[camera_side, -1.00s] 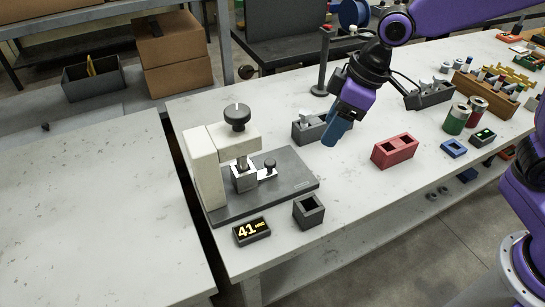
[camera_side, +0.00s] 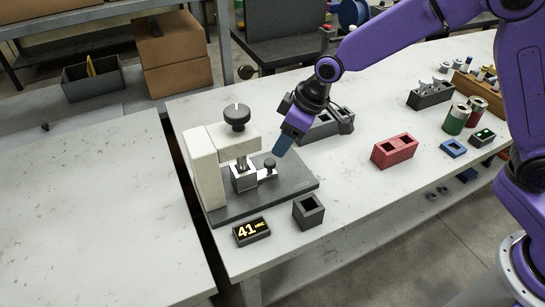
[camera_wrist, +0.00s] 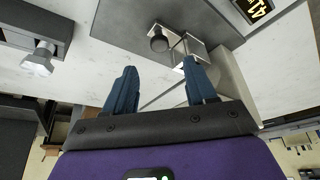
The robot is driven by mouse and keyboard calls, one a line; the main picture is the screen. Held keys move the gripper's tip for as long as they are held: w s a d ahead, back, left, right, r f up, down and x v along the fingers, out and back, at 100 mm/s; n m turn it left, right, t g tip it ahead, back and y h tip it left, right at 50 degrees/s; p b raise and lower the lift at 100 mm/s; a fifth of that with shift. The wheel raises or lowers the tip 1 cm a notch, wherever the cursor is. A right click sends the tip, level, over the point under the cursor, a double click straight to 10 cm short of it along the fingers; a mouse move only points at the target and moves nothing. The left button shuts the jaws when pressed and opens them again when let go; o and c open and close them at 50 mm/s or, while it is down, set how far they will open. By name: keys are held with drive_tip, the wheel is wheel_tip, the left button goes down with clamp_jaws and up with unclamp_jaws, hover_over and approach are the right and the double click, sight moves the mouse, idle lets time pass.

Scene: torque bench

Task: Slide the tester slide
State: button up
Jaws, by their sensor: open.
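The tester (camera_side: 197,168) is a cream C-shaped frame on a dark grey base plate (camera_side: 290,180), with a black knob (camera_side: 237,116) on top. Its slide (camera_side: 266,174) is a small metal plate with a black round knob (camera_side: 270,164), beside the metal block (camera_side: 243,178) under the spindle. My gripper (camera_side: 279,148) is open and empty, its blue fingers just above and behind the slide knob, apart from it. In the wrist view the slide knob (camera_wrist: 159,42) lies beyond my two spread fingertips (camera_wrist: 158,70).
A display reading 41 (camera_side: 251,231) and a dark square holder (camera_side: 308,210) stand in front of the base plate. A grey block (camera_side: 320,130) is behind my gripper. A red two-hole block (camera_side: 394,150) is to the right, with clear table between.

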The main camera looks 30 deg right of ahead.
sight(270, 161)
drive_tip(key=x, duration=0.8)
